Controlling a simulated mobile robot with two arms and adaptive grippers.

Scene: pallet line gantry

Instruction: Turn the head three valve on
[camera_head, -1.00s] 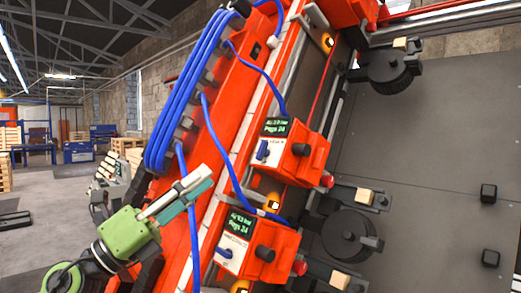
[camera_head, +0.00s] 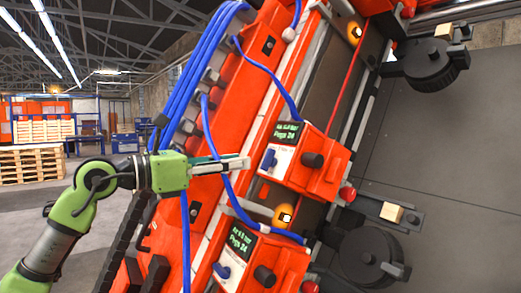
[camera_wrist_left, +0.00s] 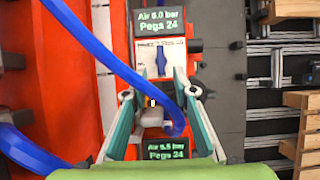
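Two red valve boxes sit on the tilted red gantry beam. The upper box (camera_head: 318,172) has a green-lettered display and a blue valve handle (camera_head: 268,159); the lower box (camera_head: 285,262) has a similar handle (camera_head: 221,271). I cannot read which is head three. My left gripper (camera_head: 247,163) points at the upper box, its fingertips just left of that handle and apparently short of it. In the left wrist view the gripper (camera_wrist_left: 154,88) is open, and the upper handle (camera_wrist_left: 161,60) stands upright beyond the fingertips. My right gripper is not in view.
A loose blue hose (camera_wrist_left: 95,45) crosses in front of the panel and passes between the left fingers in the wrist view. More blue hoses (camera_head: 190,85) run along the beam. Black round heads (camera_head: 430,65) stand at right. Wooden pallets (camera_head: 32,165) lie far left.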

